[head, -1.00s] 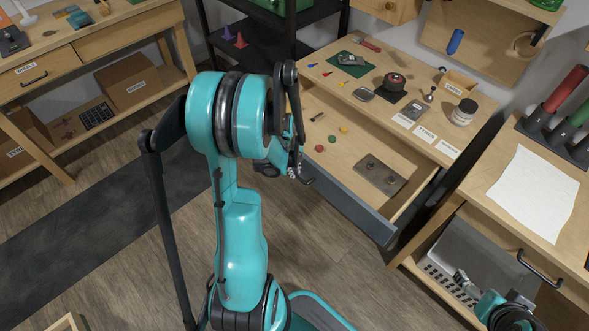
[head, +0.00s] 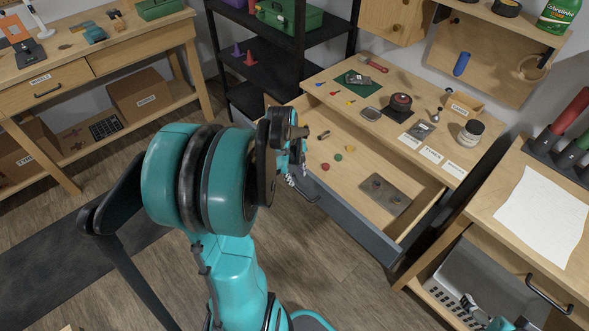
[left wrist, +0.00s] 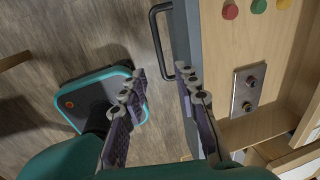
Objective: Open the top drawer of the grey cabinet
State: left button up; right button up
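The cabinet (head: 335,75) has a light wood top, and its top drawer (head: 345,185) stands well pulled out. The drawer's grey front (head: 362,232) carries a dark bar handle (head: 308,196), which also shows in the left wrist view (left wrist: 153,40). My left gripper (head: 291,172) is at the left end of the drawer front, near the handle. In the left wrist view its fingers (left wrist: 160,78) are apart with nothing between the tips; one overlaps the drawer front in the picture. My right gripper (head: 470,305) shows only small at the lower right, its opening unclear.
Small coloured pieces (head: 338,157) and a grey plate (head: 384,194) lie in the drawer. A workbench with white paper (head: 540,215) stands at the right. A black shelf (head: 262,72) stands behind at left. Open floor lies before the drawer.

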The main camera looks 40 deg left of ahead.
pick_arm(q)
jog(key=shift+s+r, duration=0.15)
jog(key=shift+r, duration=0.55)
jog(key=shift+s+r, duration=0.15)
jog(key=shift+r, duration=0.55)
